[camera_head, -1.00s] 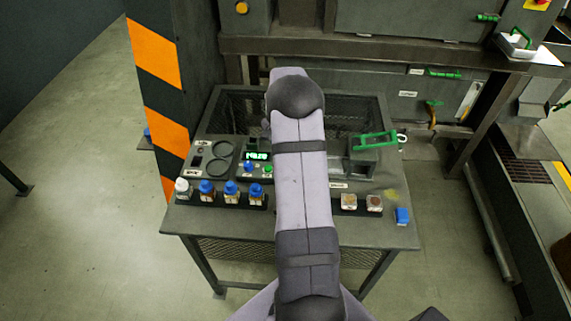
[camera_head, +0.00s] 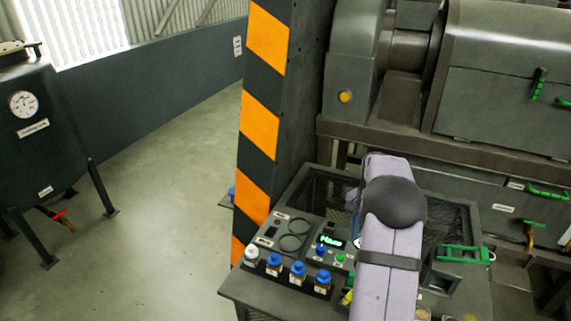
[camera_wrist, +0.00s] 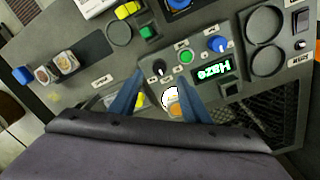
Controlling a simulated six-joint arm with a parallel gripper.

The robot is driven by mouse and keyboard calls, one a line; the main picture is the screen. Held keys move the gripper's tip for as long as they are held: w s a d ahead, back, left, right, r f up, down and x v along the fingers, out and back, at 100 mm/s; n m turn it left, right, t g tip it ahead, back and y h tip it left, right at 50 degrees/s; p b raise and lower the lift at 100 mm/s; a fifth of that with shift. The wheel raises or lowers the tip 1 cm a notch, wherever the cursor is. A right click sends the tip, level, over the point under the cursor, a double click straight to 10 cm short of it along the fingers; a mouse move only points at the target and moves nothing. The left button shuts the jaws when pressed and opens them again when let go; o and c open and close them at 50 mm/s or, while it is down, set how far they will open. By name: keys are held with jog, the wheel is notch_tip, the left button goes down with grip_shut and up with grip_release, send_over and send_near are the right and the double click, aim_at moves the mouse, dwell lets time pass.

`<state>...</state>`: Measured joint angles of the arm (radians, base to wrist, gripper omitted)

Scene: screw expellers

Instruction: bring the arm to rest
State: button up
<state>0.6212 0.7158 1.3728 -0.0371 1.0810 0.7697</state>
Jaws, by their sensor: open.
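My arm (camera_head: 388,270) reaches up over the instrument bench (camera_head: 262,292). Its front end hides most of my gripper in the head view. In the wrist view my gripper (camera_wrist: 160,82) shows two blue fingers spread apart, with nothing clasped between them. The fingers are over the bench panel, near a white round item (camera_wrist: 171,97) and a yellow item (camera_wrist: 139,100) seen between and behind them. I cannot tell the gap to these items.
A lit display (camera_head: 332,241), a blue knob (camera_head: 321,250) and a row of capped bottles (camera_head: 298,272) are on the bench. A green-handled part (camera_head: 463,254) is at right. A striped post (camera_head: 262,115) stands behind left.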

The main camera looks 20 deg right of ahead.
jog(key=s+a+r+n, duration=0.2)
jog(key=a+n, duration=0.2)
jog(key=a, duration=0.4)
jog(key=s+a+r+n, duration=0.2)
jog(key=a+n, duration=0.1)
jog(key=a, duration=0.6)
jog(key=s+a+f+n+p, duration=0.1)
jog(key=s+a+n+p, duration=0.1)
jog(key=s+a+n, duration=0.95)
notch_tip(320, 180, down, 19)
jog(key=s+a+m+b, duration=0.1)
jog(key=s+m+b, duration=0.1)
jog(key=b, duration=1.7)
jog(key=shift+s+m, duration=0.15)
jog(key=shift+m, duration=0.2)
jog(key=shift+r, duration=0.1)
